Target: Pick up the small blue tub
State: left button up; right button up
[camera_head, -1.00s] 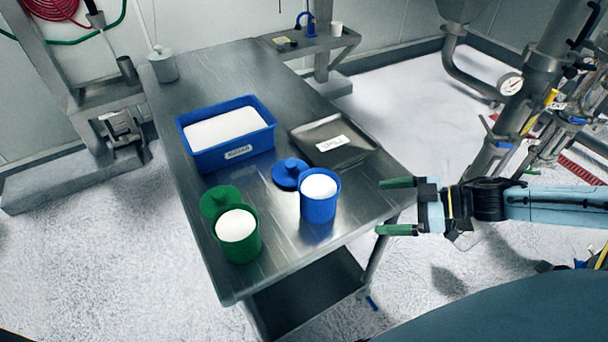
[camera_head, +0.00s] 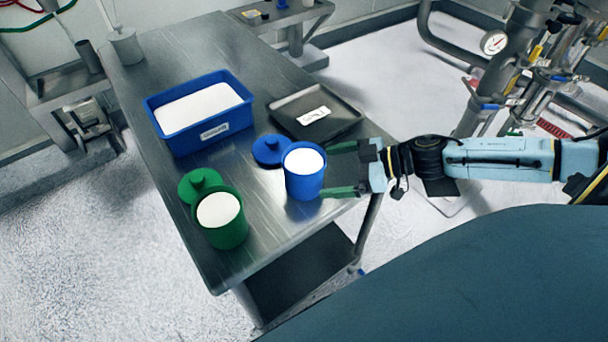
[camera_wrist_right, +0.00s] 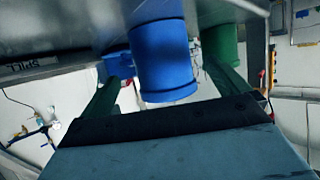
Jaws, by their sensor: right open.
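The small blue tub (camera_head: 304,182) stands upright on the steel table, filled with white powder. My right gripper (camera_head: 340,176) is open just to the right of the tub, with its green fingertips pointing at it. In the right wrist view the blue tub (camera_wrist_right: 163,62) appears between the two green fingers (camera_wrist_right: 168,85). I cannot tell whether either finger touches it. The tub's blue lid (camera_head: 270,150) lies on the table behind and to its left. My left gripper is not in view.
A green tub (camera_head: 221,222) of white powder stands to the left, with its green lid (camera_head: 199,184) beside it. A large blue bin (camera_head: 203,143) of powder and a dark tray (camera_head: 345,118) with a label are farther back. The steel table (camera_head: 262,226) has bare room at the front.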

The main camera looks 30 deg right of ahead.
aim_at(304, 172)
jog(key=shift+r+x, duration=0.15)
jog(key=shift+x, duration=1.1)
jog(key=shift+r+x, duration=0.15)
jog(key=shift+x, duration=1.1)
jog(key=shift+w+a+f, duration=0.25)
jog(key=shift+a, duration=0.2)
jog(key=shift+c, duration=0.4)
jog(key=c, duration=1.1)
